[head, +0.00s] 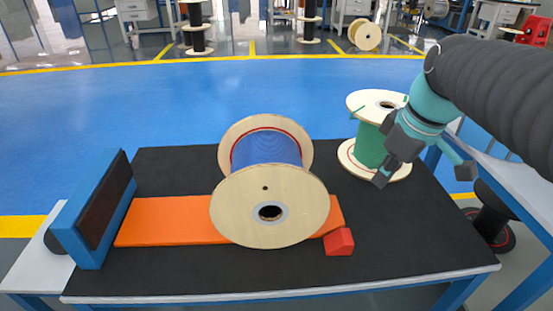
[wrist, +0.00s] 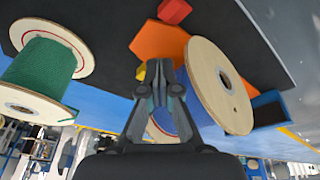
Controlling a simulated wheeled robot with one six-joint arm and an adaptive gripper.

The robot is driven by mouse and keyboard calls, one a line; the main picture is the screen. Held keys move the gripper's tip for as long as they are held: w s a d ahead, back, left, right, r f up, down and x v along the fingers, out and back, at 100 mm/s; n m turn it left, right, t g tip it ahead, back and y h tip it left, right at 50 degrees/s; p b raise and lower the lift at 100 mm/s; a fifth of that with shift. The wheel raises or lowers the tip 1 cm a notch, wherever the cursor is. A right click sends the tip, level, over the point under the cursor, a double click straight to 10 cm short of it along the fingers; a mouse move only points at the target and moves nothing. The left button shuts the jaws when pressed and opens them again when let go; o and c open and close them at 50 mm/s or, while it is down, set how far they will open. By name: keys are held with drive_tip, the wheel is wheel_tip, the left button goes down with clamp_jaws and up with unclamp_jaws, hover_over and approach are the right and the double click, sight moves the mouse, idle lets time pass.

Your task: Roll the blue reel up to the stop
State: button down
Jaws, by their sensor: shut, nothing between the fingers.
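The blue reel (head: 267,149), with pale wooden flanges, lies on its side across the orange strip (head: 165,221). The stop (head: 97,211), a blue block with a dark brown face, stands at the strip's left end, apart from the reel. My gripper (head: 381,180) is to the right of the reel, in front of the green reel in the head view. In the wrist view my gripper (wrist: 158,72) is shut and empty. There the blue reel's flange (wrist: 207,65) shows just right of the fingers, and I cannot tell whether they touch it.
A green reel (head: 369,148) stands upright at the table's right. A red block (head: 339,242) sits by the strip's right end, near the reel's front flange. A small yellow piece (wrist: 140,72) shows beside the fingers. The strip between reel and stop is clear.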

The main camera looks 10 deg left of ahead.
drive_tip(key=w+a+r+n+g+y+p, duration=0.1)
drive_tip(key=w+a+r+n+g+p, duration=0.15)
drive_tip(key=w+n, duration=0.25)
drive_tip(key=w+a+r+n+g+y+p, duration=0.1)
drive_tip(key=w+a+r+n, duration=0.25)
drive_tip(key=w+n, duration=0.2)
drive_tip(key=w+b+x, duration=0.1)
drive_tip(key=b+x, duration=0.9)
drive_tip(key=x, duration=0.4)
drive_tip(key=shift+w, duration=0.2)
drive_tip(key=shift+a, duration=0.1)
drive_tip(key=shift+s+a+p, duration=0.15)
drive_tip(key=shift+s+a, duration=0.35)
drive_tip(key=shift+a, duration=1.25)
drive_tip(key=shift+s+a+p, duration=0.15)
drive_tip(key=shift+s+a, duration=0.4)
drive_tip(key=shift+a, duration=1.25)
drive_tip(key=shift+s+a+p, duration=0.15)
drive_tip(key=shift+s+a, duration=0.35)
drive_tip(key=shift+a, duration=1.25)
drive_tip(key=shift+s+a, duration=0.2)
drive_tip(key=shift+a, duration=0.45)
drive_tip(key=shift+s+a, duration=0.15)
drive_tip(key=shift+a, duration=0.55)
